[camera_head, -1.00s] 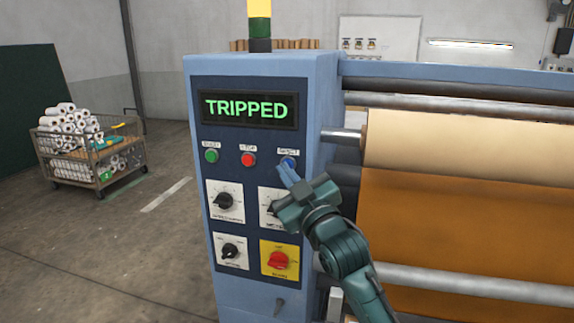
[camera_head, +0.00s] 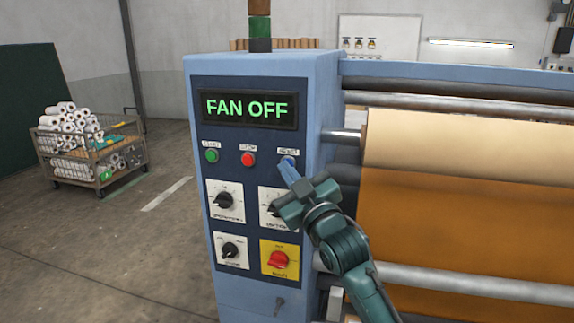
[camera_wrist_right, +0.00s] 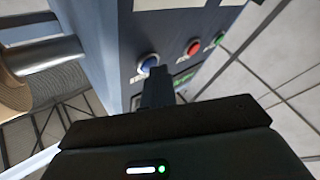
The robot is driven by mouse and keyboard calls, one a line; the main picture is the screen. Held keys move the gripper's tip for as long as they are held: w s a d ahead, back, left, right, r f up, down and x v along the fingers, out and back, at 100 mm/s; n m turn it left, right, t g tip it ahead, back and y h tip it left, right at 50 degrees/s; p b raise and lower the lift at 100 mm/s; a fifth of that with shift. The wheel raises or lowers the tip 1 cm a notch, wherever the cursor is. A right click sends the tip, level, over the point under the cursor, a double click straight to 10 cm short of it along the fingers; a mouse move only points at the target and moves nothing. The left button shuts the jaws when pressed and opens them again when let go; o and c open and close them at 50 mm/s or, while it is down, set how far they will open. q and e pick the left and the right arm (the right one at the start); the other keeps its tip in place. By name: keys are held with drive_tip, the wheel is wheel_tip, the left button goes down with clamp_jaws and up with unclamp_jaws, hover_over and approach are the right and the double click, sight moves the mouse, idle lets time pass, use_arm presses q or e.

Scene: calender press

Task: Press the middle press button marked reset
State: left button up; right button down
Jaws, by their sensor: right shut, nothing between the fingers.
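The blue button (camera_head: 288,160) sits at the right end of a row of three on the dark control panel; its small label appears to read reset. The red button (camera_head: 248,159) is in the middle and the green button (camera_head: 212,156) at the left. My right gripper (camera_head: 287,173) is shut and empty, its fingertips at the lower edge of the blue button. In the right wrist view the closed fingers (camera_wrist_right: 158,82) point at the blue button (camera_wrist_right: 149,64); whether they touch it I cannot tell. The display (camera_head: 248,108) reads FAN OFF. My left gripper is not in view.
Below the buttons are several knobs, including a red one on a yellow plate (camera_head: 280,260); my right arm partly covers one dial. Rollers with tan and orange sheet (camera_head: 460,150) stand right of the cabinet. A wire cart with rolls (camera_head: 90,150) stands far left on open floor.

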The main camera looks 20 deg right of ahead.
drive_tip(key=shift+a, duration=0.1)
drive_tip(key=shift+s+a+p, duration=0.3)
drive_tip(key=shift+s+a, duration=0.05)
drive_tip(key=shift+s, duration=0.3)
drive_tip(key=s+a, duration=0.1)
drive_tip(key=s, duration=0.1)
drive_tip(key=s+a+p, duration=0.1)
drive_tip(key=s, duration=0.1)
drive_tip(key=shift+a, duration=0.4)
idle(0.5)
